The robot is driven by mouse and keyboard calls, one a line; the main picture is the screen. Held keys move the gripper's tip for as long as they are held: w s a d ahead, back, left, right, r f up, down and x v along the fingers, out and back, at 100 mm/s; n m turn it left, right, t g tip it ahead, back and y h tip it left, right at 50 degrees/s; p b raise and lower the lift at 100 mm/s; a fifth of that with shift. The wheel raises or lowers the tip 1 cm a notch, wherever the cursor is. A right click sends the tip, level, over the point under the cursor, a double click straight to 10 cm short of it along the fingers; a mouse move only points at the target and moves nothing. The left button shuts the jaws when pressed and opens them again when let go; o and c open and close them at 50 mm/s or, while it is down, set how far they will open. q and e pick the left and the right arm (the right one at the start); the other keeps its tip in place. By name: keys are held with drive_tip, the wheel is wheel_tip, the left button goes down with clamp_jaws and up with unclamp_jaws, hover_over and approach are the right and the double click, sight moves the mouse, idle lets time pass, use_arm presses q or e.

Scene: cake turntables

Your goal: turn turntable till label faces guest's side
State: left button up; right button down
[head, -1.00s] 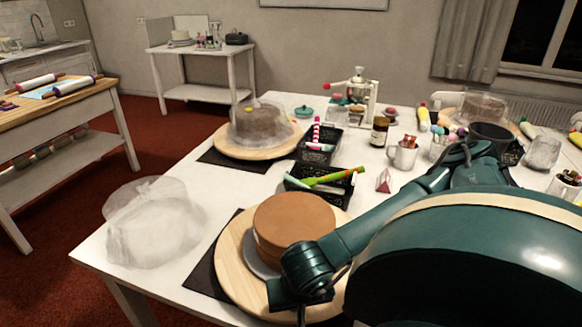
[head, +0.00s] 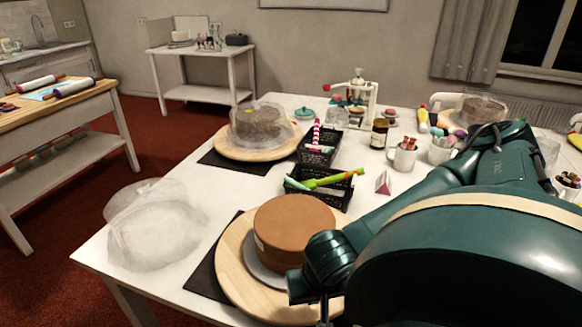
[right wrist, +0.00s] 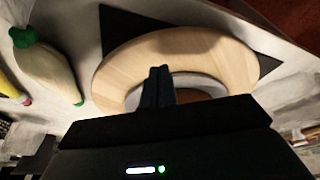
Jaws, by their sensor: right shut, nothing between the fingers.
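A wooden turntable (head: 232,279) sits on a dark mat near the front edge of the white table. It also shows in the right wrist view (right wrist: 123,68). On it, a brown cake (head: 293,222) stands on a grey board. In the head view, my right wrist covers the cake's right side and part of the turntable. My left gripper is out of view.
A crumpled clear cover (head: 155,225) lies left of the turntable. A second turntable (head: 225,145) holds a covered cake farther back. A mug (head: 402,160) and a jar (head: 380,132) stand behind my right arm.

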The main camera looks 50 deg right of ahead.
drive_tip(key=shift+w+a+f, duration=0.15)
drive_tip(key=shift+w+a, duration=0.1)
drive_tip(key=b, duration=0.2)
approach(254, 302)
drive_tip(key=f, duration=0.1)
drive_tip(key=s+f, duration=0.1)
drive_tip(key=f, duration=0.1)
drive_tip(key=shift+s+d+f, duration=0.35)
drive_tip(key=shift+s, duration=0.05)
drive_tip(key=w+b, duration=0.3)
drive_tip(key=w, duration=0.6)
drive_tip(key=shift+w+f+b, duration=0.15)
drive_tip(key=shift+w+b, duration=0.05)
drive_tip(key=shift+b, duration=0.15)
drive_tip(key=shift+w+d+r, duration=0.1)
drive_tip(key=shift+w+r, duration=0.1)
drive_tip(key=shift+w, duration=0.15)
drive_tip(key=shift+f, duration=0.15)
drive_tip(key=shift+f+b, duration=1.35)
drive_tip(key=shift+b, duration=0.15)
drive_tip(key=shift+s+d+b, duration=0.1)
drive_tip(key=shift+s+b, duration=0.4)
drive_tip(key=shift+s, duration=2.95)
